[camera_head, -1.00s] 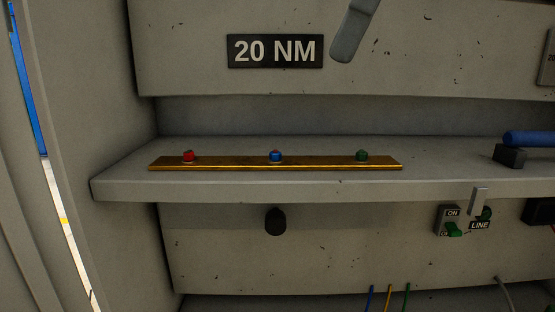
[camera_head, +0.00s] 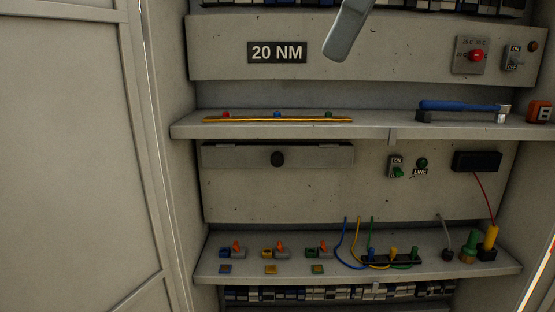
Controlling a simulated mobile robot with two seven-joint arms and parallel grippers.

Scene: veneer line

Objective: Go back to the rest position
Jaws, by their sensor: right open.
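Part of my right gripper (camera_head: 347,30) shows as a grey, finger-like piece hanging in from the top edge, in front of the upper panel. It is apart from everything and holds nothing that I can see; the rest of it is out of the picture. My left gripper is not in view.
A lower shelf (camera_head: 345,276) holds switches, coloured cables and plugs. A cabinet door (camera_head: 70,150) stands at left.

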